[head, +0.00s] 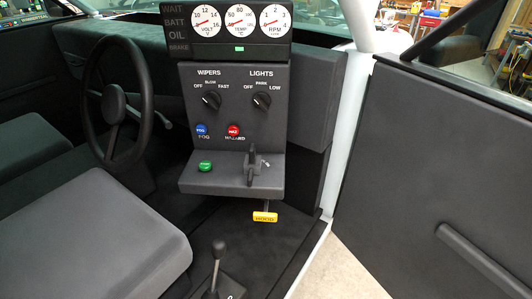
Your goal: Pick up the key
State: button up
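On the small grey ledge (220,184) at the bottom of the dashboard's centre panel stands a dark upright piece (251,167). It may be the key or a key switch; at this size I cannot tell. A small pale, metallic-looking bit shows just to its right. I see no other thing that looks like a key. My gripper does not show in the head view.
A green button (205,166) sits left on the ledge. Wiper and light knobs (211,100) are above. A yellow handle (265,217) hangs below. The steering wheel (114,107) and seat (100,235) are left, the gear lever (218,250) below, the door panel (440,180) right.

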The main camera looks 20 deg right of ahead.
aim_at(252, 148)
jog(key=j+u, duration=0.15)
jog(key=u, duration=0.3)
jog(key=i+j+u, duration=0.1)
jog(key=u, duration=0.3)
jog(key=j+u, duration=0.15)
jog(key=u, duration=0.3)
jog(key=i+u, duration=0.15)
jog(key=u, duration=0.3)
jog(key=i+j+u, duration=0.1)
jog(key=u, duration=0.35)
jog(key=i+u, duration=0.15)
jog(key=u, duration=0.25)
